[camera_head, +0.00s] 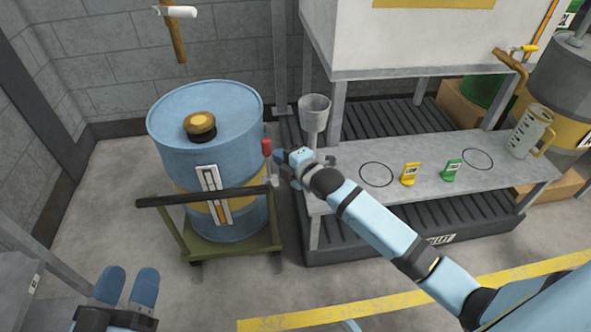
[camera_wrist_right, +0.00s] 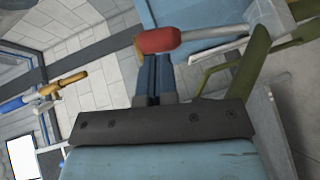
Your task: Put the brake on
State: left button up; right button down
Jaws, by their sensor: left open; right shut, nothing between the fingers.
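The brake lever has a red grip (camera_head: 266,147) and stands upright at the right rear of the green cart (camera_head: 262,241). The grip also shows in the right wrist view (camera_wrist_right: 158,41), just beyond my fingertips. My right gripper (camera_head: 280,156) is shut and empty, just right of the red grip; its closed fingers (camera_wrist_right: 153,70) point at the grip. I cannot tell whether they touch it. My left gripper (camera_head: 128,287) is open and empty at the lower left, well away from the cart.
A blue drum (camera_head: 175,143) with a brass-coloured cap stands on the cart. A grey bench (camera_head: 520,181) on the right bears yellow and green tags and a jug (camera_head: 527,134). A grey funnel cup (camera_head: 314,106) is behind my right gripper. Floor in front of the cart is clear.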

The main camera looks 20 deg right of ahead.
aim_at(268, 159)
jog(key=shift+b+x, duration=0.35)
jog(key=shift+x, duration=0.9)
pick_arm(q)
jog(key=shift+d+f+g, duration=0.1)
jog(key=shift+f+g, duration=0.2)
jog(key=shift+f, duration=0.55)
notch_tip(268, 159, up, 4)
jog(key=t+p, duration=0.1)
jog(key=p, duration=0.4)
jog(key=s+a+f+g+y+p, duration=0.1)
jog(key=a+f+g+y+p, duration=0.3)
jog(key=f, duration=0.5)
jog(key=shift+s+a+n, duration=0.15)
jog(key=shift+a+n, duration=0.1)
jog(key=shift+n, duration=0.05)
pick_arm(e)
jog(key=w+m+g, duration=0.1)
jog(key=w+d+g, duration=0.1)
jog(key=w+g, duration=0.1)
jog(key=shift+w+f+m, duration=0.1)
jog(key=shift+f+m, duration=0.05)
jog(key=shift+m, duration=0.25)
pick_arm(q)
jog(key=shift+r, duration=0.1)
jog(key=shift+r+p, duration=0.65)
jog(key=shift+p, duration=0.2)
pick_arm(e)
jog(key=shift+s+a, duration=0.2)
jog(key=shift+s, duration=0.55)
